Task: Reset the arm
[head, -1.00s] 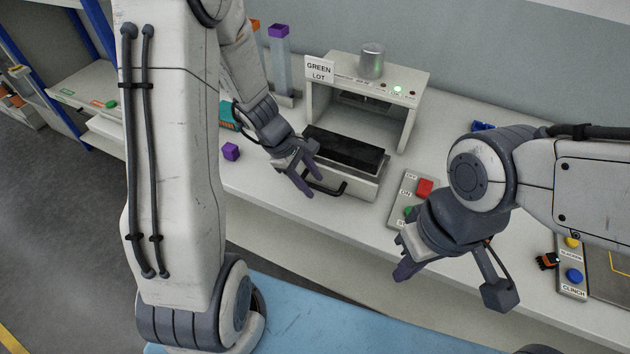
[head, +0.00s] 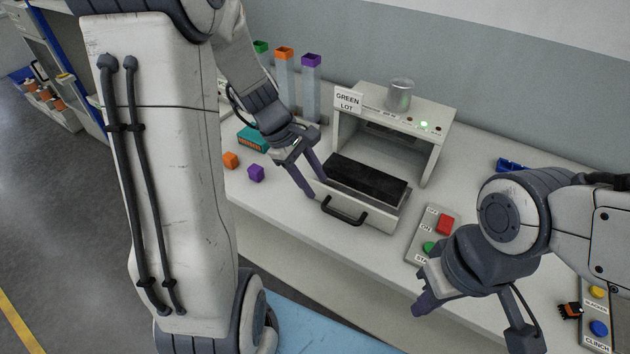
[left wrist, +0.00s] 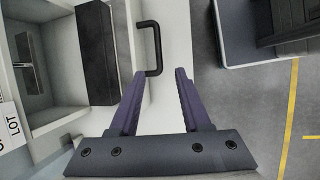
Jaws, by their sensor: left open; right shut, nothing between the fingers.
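My left gripper (head: 314,188) is open and empty above the bench, beside the left end of the pulled-out drawer of the press-like machine. In the left wrist view its two purple fingers (left wrist: 160,74) stand apart, with the black drawer handle (left wrist: 152,48) just beyond their tips. My right gripper (head: 420,304) is shut and empty over the bench's front edge, near the button box (head: 430,238).
The machine (head: 438,128) carries a GREEN LOT sign (head: 349,99) and a lit green lamp. An orange cube (head: 231,160), a purple cube (head: 256,173) and a teal box (head: 252,139) lie to the left. Coloured-top tubes (head: 312,85) stand behind. A blue connector (head: 511,165) lies at right.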

